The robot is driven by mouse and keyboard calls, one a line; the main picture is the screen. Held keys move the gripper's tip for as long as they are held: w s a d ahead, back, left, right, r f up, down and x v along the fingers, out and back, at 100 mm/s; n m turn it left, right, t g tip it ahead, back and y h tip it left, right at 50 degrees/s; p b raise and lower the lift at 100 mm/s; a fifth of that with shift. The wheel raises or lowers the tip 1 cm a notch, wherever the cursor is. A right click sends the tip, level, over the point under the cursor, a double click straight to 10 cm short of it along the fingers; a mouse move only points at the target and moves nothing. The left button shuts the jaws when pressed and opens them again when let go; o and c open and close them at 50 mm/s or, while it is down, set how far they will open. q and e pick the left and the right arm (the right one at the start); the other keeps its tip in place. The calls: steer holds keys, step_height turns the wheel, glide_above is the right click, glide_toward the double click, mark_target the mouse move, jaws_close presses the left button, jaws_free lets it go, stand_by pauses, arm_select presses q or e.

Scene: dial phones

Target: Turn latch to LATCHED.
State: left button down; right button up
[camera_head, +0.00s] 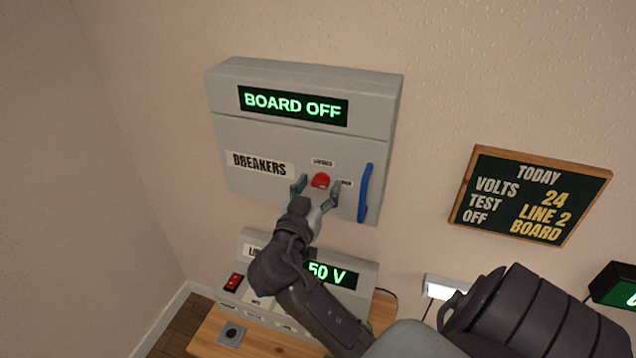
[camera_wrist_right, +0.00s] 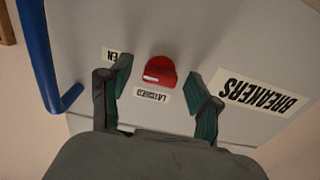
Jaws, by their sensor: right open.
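The latch is a red knob (camera_head: 320,180) on the front of the grey breaker box (camera_head: 240,145). My right gripper (camera_head: 317,187) is open in front of it, one finger on each side. In the wrist view the red knob (camera_wrist_right: 161,71) shows between the spread fingers, with visible gaps. A white mark sits on the knob's left part there, toward the label ending in EN (camera_wrist_right: 115,56). The LATCHED label (camera_wrist_right: 151,94) shows upside down below the knob; in the head view it is above it. My left gripper is not in view.
A blue handle (camera_head: 365,192) stands on the box just right of the gripper. The box display (camera_head: 293,105) reads BOARD OFF. Below is a lower panel (camera_head: 258,240) with a red switch (camera_head: 233,282) and a 50 V display. A chalkboard (camera_head: 531,195) hangs at right.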

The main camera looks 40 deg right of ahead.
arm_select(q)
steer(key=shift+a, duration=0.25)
arm_select(e)
steer(key=shift+w, duration=0.1)
steer(key=shift+c, duration=0.6)
steer(key=c, duration=1)
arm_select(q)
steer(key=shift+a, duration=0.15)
arm_select(e)
steer(key=shift+c, duration=0.2)
